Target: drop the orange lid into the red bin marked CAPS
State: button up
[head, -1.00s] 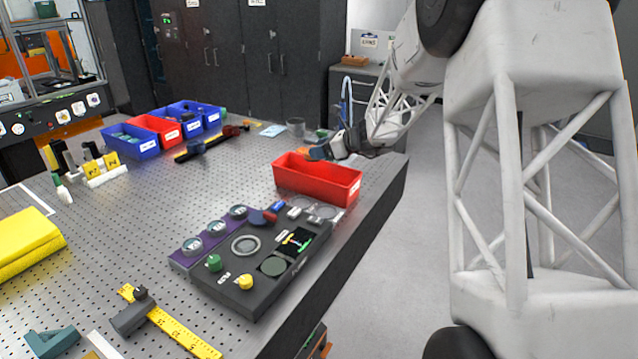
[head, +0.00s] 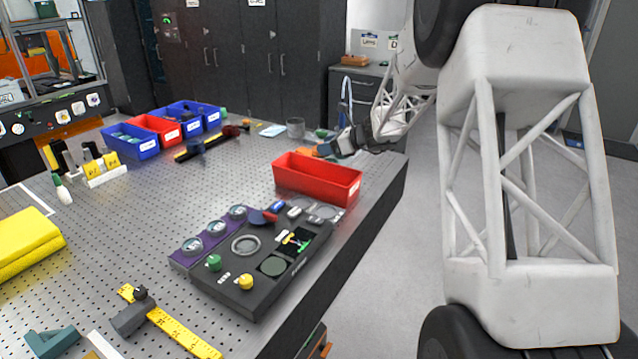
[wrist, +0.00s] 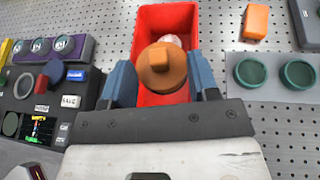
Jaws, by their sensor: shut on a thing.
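The orange lid (wrist: 162,70), round with a raised knob, is held between the two blue fingers of my gripper (wrist: 162,82) in the wrist view. A red bin (wrist: 143,28) lies below and beyond the lid there, and the lid overlaps its opening. A pale object (wrist: 171,40) shows inside the bin. In the head view, this red bin (head: 316,187) stands near the right table edge. My gripper (head: 318,151) is at its far side, with orange showing at the fingers. The label on the bin's end is too small to read.
A dark control panel (head: 262,255) stands just in front of the bin. A second red bin (head: 156,128) sits between blue bins (head: 130,141) at the back left. The wrist view shows an orange block (wrist: 256,21) and green rings (wrist: 299,75) to the right.

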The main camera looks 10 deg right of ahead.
jog(key=shift+f, duration=2.8)
jog(key=o, duration=1)
jog(key=shift+c, duration=0.2)
jog(key=v, duration=0.7)
jog(key=shift+s+d+r, duration=0.2)
jog(key=shift+s+d, duration=0.05)
jog(key=shift+d, duration=0.05)
jog(key=shift+a+r, duration=0.1)
